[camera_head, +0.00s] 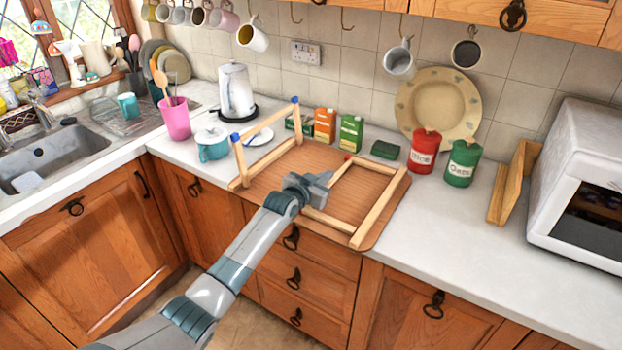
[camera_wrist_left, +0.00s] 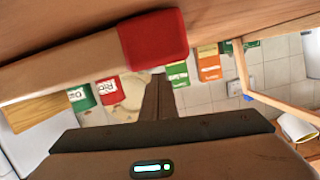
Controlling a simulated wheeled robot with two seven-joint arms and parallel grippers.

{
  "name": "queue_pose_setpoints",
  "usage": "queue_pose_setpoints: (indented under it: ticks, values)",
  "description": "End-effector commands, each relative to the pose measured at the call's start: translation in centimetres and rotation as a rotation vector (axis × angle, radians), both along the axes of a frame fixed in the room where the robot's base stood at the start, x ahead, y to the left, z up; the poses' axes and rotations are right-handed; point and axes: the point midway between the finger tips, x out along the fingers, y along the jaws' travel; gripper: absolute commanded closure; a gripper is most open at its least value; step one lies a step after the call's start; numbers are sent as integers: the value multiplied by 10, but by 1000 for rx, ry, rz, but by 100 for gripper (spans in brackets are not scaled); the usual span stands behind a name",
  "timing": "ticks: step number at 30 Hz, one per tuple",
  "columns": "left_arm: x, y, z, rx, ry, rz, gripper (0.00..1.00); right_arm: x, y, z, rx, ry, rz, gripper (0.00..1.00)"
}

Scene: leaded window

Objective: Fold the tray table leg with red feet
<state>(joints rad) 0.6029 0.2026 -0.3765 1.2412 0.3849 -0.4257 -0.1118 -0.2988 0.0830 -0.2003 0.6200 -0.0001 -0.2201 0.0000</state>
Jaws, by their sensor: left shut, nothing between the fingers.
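The wooden tray table (camera_head: 265,185) lies upside down on the counter, its underside facing up. Its leg with blue feet (camera_head: 239,159) stands up at the left. The leg with red feet (camera_head: 341,171) is at the right and looks low over the tray; I cannot tell if it lies fully flat. One red foot (camera_head: 348,157) shows at its far end, and a red foot (camera_wrist_left: 153,40) is large and close in the left wrist view. My left gripper (camera_head: 325,180) is shut and empty beside this leg, over the tray. It hides part of the leg. My right gripper is not in view.
Green and orange cartons (camera_head: 325,124), a red tin (camera_head: 424,151) and a green tin (camera_head: 462,163) stand behind the tray. A teal pot (camera_head: 212,148) is to its left. A white microwave (camera_head: 580,185) is far right.

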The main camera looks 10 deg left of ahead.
Motion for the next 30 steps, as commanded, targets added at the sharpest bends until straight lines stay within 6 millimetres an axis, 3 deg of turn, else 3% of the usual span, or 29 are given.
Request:
queue_pose_setpoints:
  ticks: [4, 6, 21, 30]
  values:
    - [4, 0, 29, 0, -4, 0, 100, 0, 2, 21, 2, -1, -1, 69]
    - [-3, 2, 22, 1, -2, 1, 100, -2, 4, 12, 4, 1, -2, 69]
    - [-65, 22, 40, -2, -6, 0, 100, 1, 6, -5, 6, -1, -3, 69]
    - [-86, 29, 47, -1, -5, 0, 100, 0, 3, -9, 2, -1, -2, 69]
